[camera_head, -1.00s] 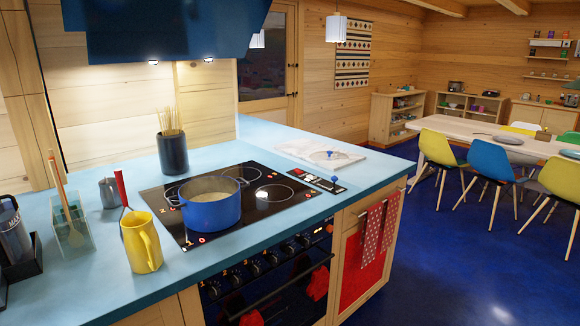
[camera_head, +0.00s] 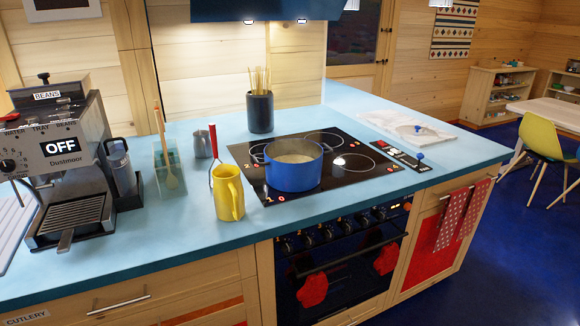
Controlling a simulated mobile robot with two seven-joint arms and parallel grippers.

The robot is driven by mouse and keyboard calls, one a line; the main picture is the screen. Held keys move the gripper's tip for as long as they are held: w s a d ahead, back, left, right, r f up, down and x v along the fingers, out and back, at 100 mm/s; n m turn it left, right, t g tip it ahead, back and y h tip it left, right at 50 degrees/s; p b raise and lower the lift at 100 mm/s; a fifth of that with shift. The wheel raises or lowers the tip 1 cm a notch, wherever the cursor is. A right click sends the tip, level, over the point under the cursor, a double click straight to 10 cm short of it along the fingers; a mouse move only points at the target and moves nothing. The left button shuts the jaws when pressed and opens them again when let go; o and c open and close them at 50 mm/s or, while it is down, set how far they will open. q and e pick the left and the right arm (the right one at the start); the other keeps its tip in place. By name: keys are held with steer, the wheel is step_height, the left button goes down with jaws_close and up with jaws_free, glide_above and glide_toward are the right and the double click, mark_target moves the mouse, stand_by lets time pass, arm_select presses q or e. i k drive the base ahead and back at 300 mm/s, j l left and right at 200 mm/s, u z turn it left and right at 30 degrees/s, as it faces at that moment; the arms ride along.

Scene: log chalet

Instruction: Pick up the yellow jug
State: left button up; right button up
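The yellow jug (camera_head: 229,194) stands upright on the blue countertop (camera_head: 180,235), left of the cooktop and near the counter's front. Its handle is on the side facing me. A red-handled utensil (camera_head: 213,146) shows right behind it; I cannot tell whether it stands in the jug or behind it. Neither of my grippers is in view.
A blue pot (camera_head: 293,168) sits on the black cooktop (camera_head: 340,178) to the jug's right. A small grey pitcher (camera_head: 202,144) and a glass holder with a wooden spoon (camera_head: 170,172) stand behind and left. A coffee machine (camera_head: 62,150) stands far left. The counter before the jug is clear.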

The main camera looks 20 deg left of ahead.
mark_target(227, 188)
steer(key=u, duration=0.4)
steer(key=j+u, duration=0.15)
steer(key=u, duration=0.2)
steer(key=i+u, duration=0.1)
steer(key=u, duration=0.3)
